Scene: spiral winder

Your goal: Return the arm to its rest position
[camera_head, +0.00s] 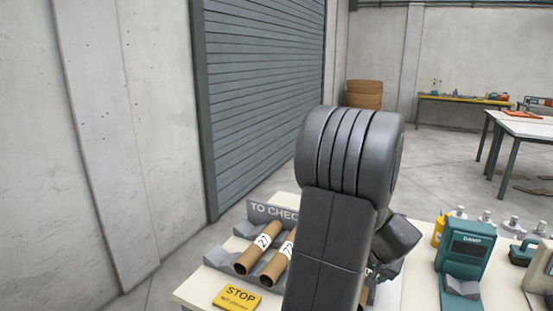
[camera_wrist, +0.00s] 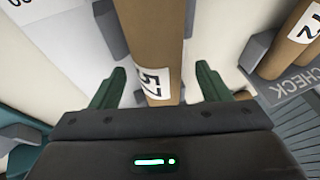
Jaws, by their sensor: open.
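My arm (camera_head: 335,230) rises in the middle of the head view, bent at a large grey joint and reaching down over the table. My gripper (camera_wrist: 160,70) shows in the wrist view with its two green fingers apart. A brown cardboard tube (camera_wrist: 152,30) with a white number label lies in line with the gap between the fingers, with clear space on both sides. Whether it touches the gripper cannot be told. In the head view the fingers are hidden behind my arm.
A grey rack (camera_head: 222,258) marked "TO CHECK" holds brown tubes (camera_head: 258,247) left of my arm. A yellow STOP sign (camera_head: 237,298) lies in front. A teal device (camera_head: 466,247) stands to the right. A shutter door and wall are at the left; open floor lies behind.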

